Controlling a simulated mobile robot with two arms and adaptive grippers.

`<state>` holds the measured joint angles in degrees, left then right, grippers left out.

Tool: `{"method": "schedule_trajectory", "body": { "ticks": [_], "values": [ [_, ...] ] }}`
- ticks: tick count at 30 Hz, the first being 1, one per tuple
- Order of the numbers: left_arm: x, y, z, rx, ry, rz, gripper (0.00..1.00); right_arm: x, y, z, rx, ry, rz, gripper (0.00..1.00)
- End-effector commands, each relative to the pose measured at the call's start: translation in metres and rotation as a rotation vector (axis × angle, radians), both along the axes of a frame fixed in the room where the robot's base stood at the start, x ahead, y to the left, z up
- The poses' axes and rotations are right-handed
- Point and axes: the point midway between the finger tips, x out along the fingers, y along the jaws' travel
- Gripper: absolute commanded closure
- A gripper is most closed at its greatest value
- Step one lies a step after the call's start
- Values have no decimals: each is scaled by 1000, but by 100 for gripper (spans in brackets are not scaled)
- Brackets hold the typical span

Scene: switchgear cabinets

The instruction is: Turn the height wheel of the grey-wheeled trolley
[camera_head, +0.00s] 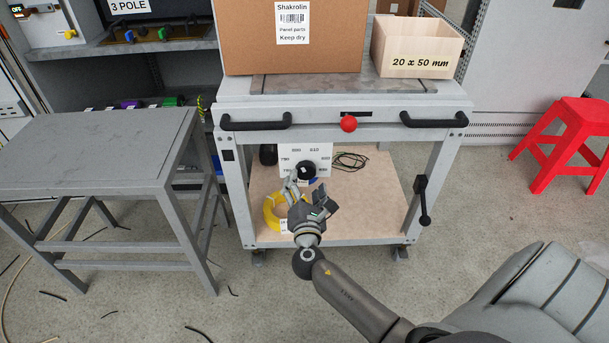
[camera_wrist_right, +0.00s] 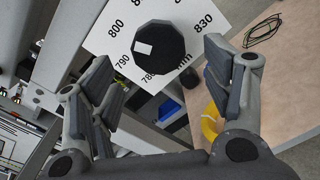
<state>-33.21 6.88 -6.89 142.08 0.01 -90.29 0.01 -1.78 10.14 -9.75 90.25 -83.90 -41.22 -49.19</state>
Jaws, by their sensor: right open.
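The trolley (camera_head: 330,105) stands in the middle of the head view, with small grey castors (camera_head: 400,253) at its feet. Its height wheel is a dark round knob (camera_head: 306,170) with a white mark, in front of a white scale plate (camera_head: 318,152) with printed numbers. In the right wrist view the knob (camera_wrist_right: 160,48) lies ahead, between the fingers, and hides part of the plate. My right gripper (camera_head: 309,189) is open and empty, just in front of the knob and apart from it as far as I can tell. My left gripper is out of view.
A cardboard box (camera_head: 290,52) and a wooden box (camera_head: 417,48) stand on the trolley. It has black handles (camera_head: 435,118), a red ball knob (camera_head: 348,124) and a side lever (camera_head: 423,200). A grey table (camera_head: 90,150) stands left, a red stool (camera_head: 572,140) right. Yellow cable (camera_head: 271,212) lies on the lower shelf.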

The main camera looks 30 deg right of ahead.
Motion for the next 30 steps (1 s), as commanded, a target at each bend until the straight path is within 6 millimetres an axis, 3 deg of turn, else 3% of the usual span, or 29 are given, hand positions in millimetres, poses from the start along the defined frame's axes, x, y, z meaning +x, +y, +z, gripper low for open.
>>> {"method": "schedule_trajectory", "body": {
  "ticks": [3, 10, 30],
  "values": [
    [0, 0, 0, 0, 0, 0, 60, -23, 15, -1, 1, 2, 2, 27],
    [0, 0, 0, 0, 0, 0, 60, -48, 30, 0, 1, 1, 1, 27],
    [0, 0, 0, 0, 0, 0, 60, -54, 32, 0, 9, -3, -3, 27]
  ]
}}
